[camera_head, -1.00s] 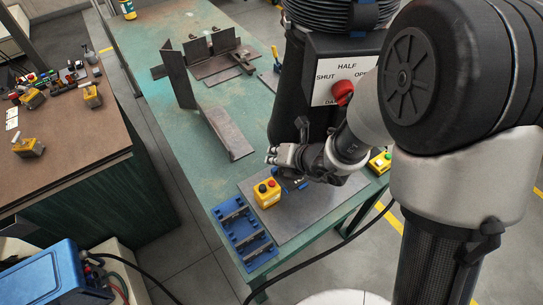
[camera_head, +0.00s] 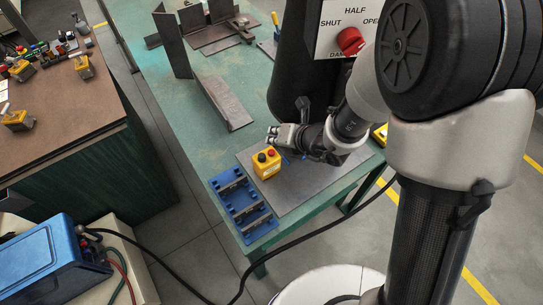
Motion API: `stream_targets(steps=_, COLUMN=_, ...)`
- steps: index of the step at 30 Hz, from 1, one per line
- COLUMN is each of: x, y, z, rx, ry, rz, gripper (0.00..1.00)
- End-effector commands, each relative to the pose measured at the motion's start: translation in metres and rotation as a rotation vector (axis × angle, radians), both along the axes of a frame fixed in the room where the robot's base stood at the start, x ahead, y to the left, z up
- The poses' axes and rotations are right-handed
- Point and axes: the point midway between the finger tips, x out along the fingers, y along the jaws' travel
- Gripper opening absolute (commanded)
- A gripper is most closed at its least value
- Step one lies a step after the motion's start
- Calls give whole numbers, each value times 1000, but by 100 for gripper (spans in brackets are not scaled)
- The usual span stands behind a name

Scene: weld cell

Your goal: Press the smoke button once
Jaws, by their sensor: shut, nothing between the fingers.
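A yellow button box (camera_head: 266,169) with a black and a red button on top stands on the grey plate at the near end of the green table. Its label is too small to read, so I cannot tell whether it is the smoke button. My gripper (camera_head: 272,136) is shut and empty, just behind the box's buttons in the picture. I cannot tell whether it touches the box. Another yellow box (camera_head: 380,133) is partly hidden behind my arm at the table's right edge.
A blue fixture (camera_head: 243,208) lies left of the grey plate (camera_head: 300,186). Upright metal plates (camera_head: 172,45) stand farther back. Yellow boxes (camera_head: 17,119) sit on the brown bench. A black cable (camera_head: 300,250) crosses in front.

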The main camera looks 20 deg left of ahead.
Motion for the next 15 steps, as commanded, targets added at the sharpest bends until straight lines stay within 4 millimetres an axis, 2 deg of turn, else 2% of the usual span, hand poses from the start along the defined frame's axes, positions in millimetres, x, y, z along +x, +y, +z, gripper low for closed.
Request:
stream_targets(steps=1, x=0, y=0, z=-13, rx=0, ry=0, rz=0, gripper=0)
stream_targets(steps=5, x=0, y=0, z=-24, rx=0, ry=0, rz=0, gripper=0)
stream_targets(steps=15, x=0, y=0, z=-25, rx=0, ry=0, rz=0, gripper=0)
